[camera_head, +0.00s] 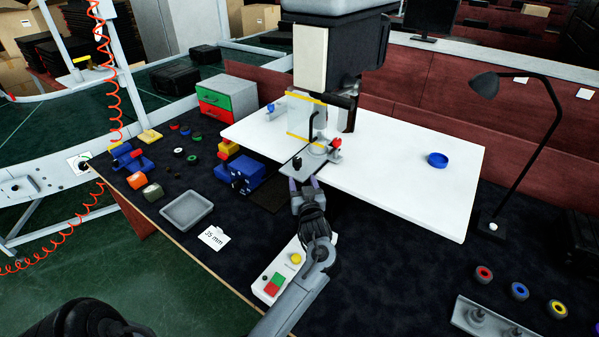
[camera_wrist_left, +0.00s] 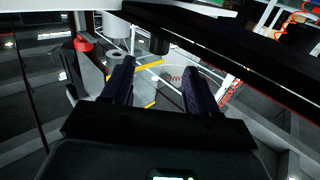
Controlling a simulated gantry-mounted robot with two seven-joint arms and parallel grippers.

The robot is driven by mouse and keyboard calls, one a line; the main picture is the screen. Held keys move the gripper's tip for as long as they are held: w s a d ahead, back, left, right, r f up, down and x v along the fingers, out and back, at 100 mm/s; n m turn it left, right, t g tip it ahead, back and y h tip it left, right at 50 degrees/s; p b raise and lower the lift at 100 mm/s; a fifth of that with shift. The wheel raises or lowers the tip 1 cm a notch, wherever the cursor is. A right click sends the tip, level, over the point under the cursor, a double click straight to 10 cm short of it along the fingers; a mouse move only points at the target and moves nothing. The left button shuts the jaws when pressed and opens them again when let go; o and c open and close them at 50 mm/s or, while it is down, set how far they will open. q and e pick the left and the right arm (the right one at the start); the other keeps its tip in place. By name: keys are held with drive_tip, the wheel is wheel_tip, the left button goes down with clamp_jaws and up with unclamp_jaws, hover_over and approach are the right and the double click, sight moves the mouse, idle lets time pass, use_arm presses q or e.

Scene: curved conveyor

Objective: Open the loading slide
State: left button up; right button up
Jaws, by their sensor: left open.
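The loading slide seems to be the grey plate (camera_head: 292,166) at the front of the machine, in the middle of the head view. Contact cannot be told. In the left wrist view the fingers (camera_wrist_left: 157,80) are spread, with a yellow edge (camera_wrist_left: 151,66) beyond them. My right gripper is not in view.
The machine's dark head (camera_head: 340,55) hangs above the slide. A red-handled clamp (camera_head: 334,144) and a blue block (camera_head: 240,176) flank it. A button box (camera_head: 278,276) lies below my left arm.

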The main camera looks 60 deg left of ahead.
sight(298, 165)
use_arm(q)
drive_tip(key=b+x, duration=0.1)
drive_tip(key=x, duration=1)
drive_tip(key=shift+r, duration=0.15)
drive_tip(key=shift+d, duration=0.1)
drive_tip(key=shift+c, duration=0.3)
clamp_jaws()
